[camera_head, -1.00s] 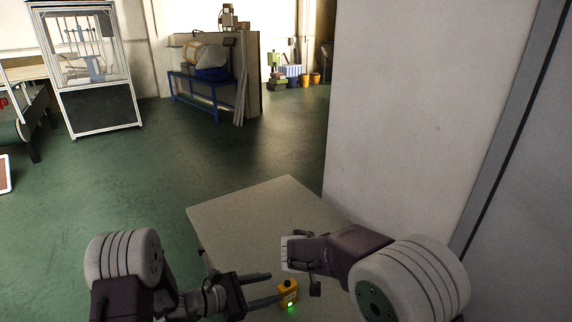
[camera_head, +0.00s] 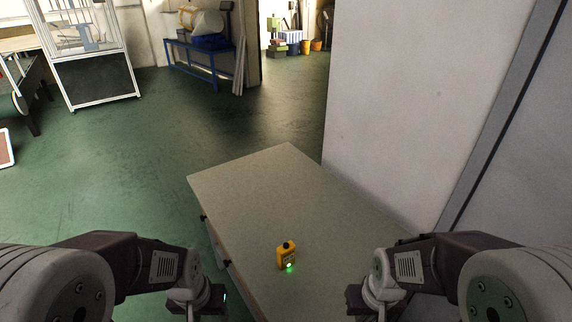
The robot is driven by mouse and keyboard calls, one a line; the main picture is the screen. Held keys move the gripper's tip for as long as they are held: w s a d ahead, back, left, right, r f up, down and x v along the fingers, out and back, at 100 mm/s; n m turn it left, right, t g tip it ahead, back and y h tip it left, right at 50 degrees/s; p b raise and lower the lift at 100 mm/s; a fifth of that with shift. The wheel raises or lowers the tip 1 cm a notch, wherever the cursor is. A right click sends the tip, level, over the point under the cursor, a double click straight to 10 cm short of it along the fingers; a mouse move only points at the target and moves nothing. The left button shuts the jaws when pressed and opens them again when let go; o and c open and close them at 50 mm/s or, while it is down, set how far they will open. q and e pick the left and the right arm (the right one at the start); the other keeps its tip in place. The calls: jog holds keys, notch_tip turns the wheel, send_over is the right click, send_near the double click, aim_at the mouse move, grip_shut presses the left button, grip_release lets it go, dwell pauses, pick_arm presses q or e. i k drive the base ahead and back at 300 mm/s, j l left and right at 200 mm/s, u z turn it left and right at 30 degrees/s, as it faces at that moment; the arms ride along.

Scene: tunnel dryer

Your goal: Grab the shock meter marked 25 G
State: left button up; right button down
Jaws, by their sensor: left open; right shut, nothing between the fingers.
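A small yellow shock meter (camera_head: 286,258) with a black knob on top and a lit green light stands upright on the grey-beige table top (camera_head: 260,205). Its marking is too small to read. My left gripper (camera_head: 212,299) is at the lower left, beside the table's left edge and apart from the meter. My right gripper (camera_head: 358,301) is at the lower right, over the table's right part, also apart from the meter. Both are seen only in part at the bottom of the picture, and their fingertips are hard to make out. Neither holds the meter.
The table top around the meter is clear. A pale wall (camera_head: 400,110) rises along the table's right side. Green floor (camera_head: 130,160) lies open to the left. A blue-framed bench (camera_head: 200,62) and a white-framed cabinet (camera_head: 95,80) stand far back.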

aim_at(285, 257)
jog(key=i+j+z, duration=0.15)
jog(key=j+z, duration=0.6)
jog(key=j, duration=0.15)
jog(key=j+z, duration=0.35)
jog(key=j, duration=0.15)
jog(key=j+z, duration=0.7)
jog(key=j, duration=0.2)
jog(key=k+j+z, duration=0.15)
jog(key=j+z, duration=0.15)
jog(key=k+j+z, duration=0.15)
jog(key=j+z, duration=0.2)
jog(key=j, duration=0.15)
